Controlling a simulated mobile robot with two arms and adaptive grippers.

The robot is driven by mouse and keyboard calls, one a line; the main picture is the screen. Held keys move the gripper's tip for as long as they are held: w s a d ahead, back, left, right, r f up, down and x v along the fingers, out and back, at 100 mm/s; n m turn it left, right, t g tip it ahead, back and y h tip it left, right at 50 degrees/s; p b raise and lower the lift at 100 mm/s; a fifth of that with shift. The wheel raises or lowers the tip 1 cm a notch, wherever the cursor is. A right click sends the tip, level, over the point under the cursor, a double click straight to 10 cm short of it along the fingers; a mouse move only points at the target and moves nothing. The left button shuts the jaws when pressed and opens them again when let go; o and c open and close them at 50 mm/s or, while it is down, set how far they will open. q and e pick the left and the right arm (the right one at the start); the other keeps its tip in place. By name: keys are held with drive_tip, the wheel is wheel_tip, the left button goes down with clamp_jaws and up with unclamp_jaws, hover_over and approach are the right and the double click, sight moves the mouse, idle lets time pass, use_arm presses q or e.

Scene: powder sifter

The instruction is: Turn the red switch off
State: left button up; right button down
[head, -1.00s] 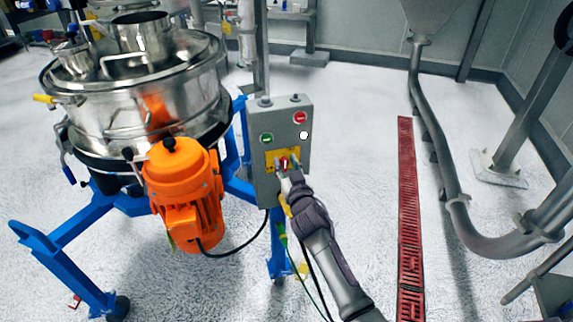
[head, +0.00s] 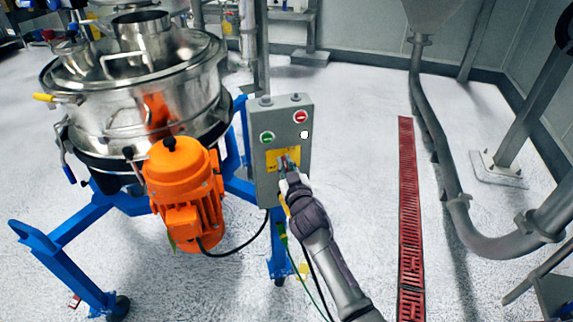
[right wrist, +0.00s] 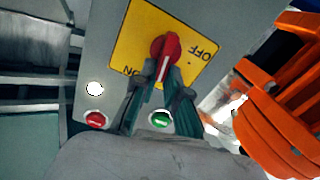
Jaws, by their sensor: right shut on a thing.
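The red switch (right wrist: 165,58) sits on a yellow plate (right wrist: 145,40) with ON at its lower left and OFF at its upper right in the right wrist view. Its white-marked handle points down between my fingers, nearer the ON side than the OFF side. My right gripper (right wrist: 158,88) is shut on the handle, one finger on each side. In the head view, my right gripper (head: 285,163) is at the yellow plate (head: 272,158) on the grey control box (head: 265,185) and mostly hides the switch. My left gripper is not in view.
The box also carries a red button (head: 300,117), a green button (head: 266,137) and a white round light (head: 304,134). The orange motor (head: 185,195) and steel sifter (head: 150,95) stand to the left on a blue frame (head: 70,260).

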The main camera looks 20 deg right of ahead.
drive_tip(key=n, duration=0.4)
drive_tip(key=a+f+n+b, duration=0.1)
drive_tip(key=n, duration=0.7)
drive_tip(key=shift+a+f+n+b, duration=0.3)
drive_tip(key=shift+a+f+b, duration=0.05)
drive_tip(key=shift+f+n, duration=0.25)
drive_tip(key=shift+n, duration=1.25)
drive_tip(key=c, duration=1.2)
unclamp_jaws()
drive_tip(key=s, duration=1.2)
drive_tip(key=shift+a, duration=0.25)
